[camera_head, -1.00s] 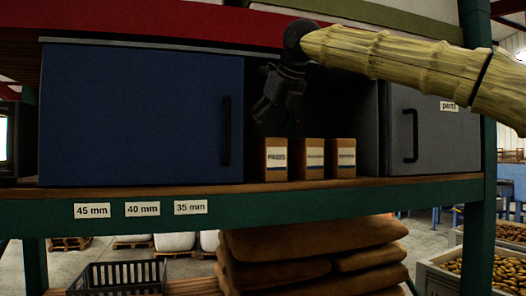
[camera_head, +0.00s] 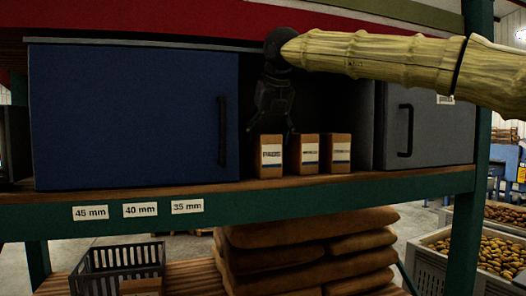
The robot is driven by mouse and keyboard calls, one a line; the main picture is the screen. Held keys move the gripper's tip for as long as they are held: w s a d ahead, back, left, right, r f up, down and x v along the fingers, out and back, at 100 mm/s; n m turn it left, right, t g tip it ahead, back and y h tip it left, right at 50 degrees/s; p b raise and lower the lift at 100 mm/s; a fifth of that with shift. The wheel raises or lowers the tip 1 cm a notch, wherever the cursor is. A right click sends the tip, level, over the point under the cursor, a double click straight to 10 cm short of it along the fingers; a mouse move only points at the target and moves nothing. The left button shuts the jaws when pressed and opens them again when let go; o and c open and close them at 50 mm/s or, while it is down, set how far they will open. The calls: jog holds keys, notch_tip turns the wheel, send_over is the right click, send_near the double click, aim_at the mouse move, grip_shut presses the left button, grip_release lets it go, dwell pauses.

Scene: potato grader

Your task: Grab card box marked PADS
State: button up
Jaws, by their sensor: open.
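Three small brown card boxes with white labels stand upright in a row on the shelf: a left box (camera_head: 269,170), a middle box (camera_head: 305,168) and a right box (camera_head: 336,166). Their labels are too blurred to tell surely which one reads PADS. My gripper (camera_head: 271,129) is dark, open and empty. It points down just above the left box, with its fingers spread near the box's top. Against the dark gap behind, I cannot tell whether it is straight over the box or behind it.
A blue cabinet (camera_head: 130,120) stands left of the boxes and a grey cabinet (camera_head: 430,135) right. The green shelf edge (camera_head: 320,196) carries size labels. Sacks (camera_head: 310,250) and a dark crate (camera_head: 118,262) lie below. Potato crates (camera_head: 440,262) stand at the lower right.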

jog(key=shift+w+f+p, duration=0.4)
jog(key=shift+f+p, duration=0.15)
jog(key=shift+p, duration=0.1)
jog(key=shift+p+x, duration=0.35)
jog(key=shift+x, duration=0.95)
jog(key=shift+s, duration=0.1)
jog(key=c, duration=1.2)
